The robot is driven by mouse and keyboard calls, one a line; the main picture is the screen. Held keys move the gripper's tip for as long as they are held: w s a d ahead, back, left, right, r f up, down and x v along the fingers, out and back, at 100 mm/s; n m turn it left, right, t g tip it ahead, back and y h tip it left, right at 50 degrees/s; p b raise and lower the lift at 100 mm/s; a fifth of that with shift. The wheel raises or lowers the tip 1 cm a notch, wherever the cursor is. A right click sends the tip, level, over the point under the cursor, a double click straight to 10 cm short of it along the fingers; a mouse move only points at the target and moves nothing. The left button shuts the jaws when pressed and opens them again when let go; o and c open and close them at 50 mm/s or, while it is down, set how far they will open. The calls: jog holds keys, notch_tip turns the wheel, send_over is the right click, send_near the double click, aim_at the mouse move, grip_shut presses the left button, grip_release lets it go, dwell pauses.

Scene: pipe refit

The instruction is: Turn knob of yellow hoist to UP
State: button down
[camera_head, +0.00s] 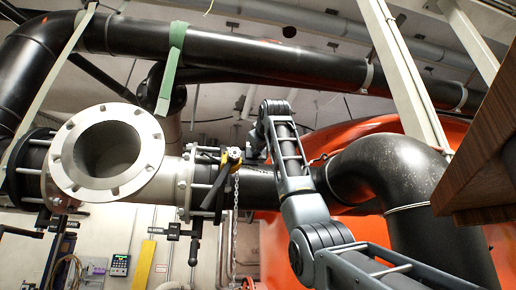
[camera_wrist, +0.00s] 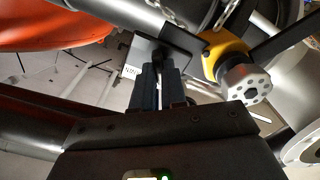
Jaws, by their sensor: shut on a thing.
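The yellow hoist (camera_head: 231,158) hangs near the pipe flange in the middle of the head view, with a chain below it. In the wrist view the yellow hoist (camera_wrist: 222,54) is right of my gripper, with a round silver part with holes on it. A black box (camera_wrist: 150,58) with a white label beside it lies beyond my fingers; the letters look upside down, perhaps part of DOWN. My gripper (camera_wrist: 159,68) is shut on a small dark knob at this box. The fingers mostly hide the knob, so its pointing direction cannot be told.
A large flanged pipe opening (camera_head: 108,150) is left of the hoist. A thick black elbow pipe (camera_head: 395,170) and an orange tank (camera_head: 350,132) stand behind and right of my arm. A brown wooden edge (camera_head: 485,150) juts in at the right. A chain (camera_head: 236,205) hangs close by.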

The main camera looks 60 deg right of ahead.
jog(key=c, duration=1.2)
grip_release()
jog(key=b+v, duration=0.3)
jog(key=v, duration=0.4)
jog(key=shift+s+a, duration=0.25)
jog(key=shift+a, duration=0.05)
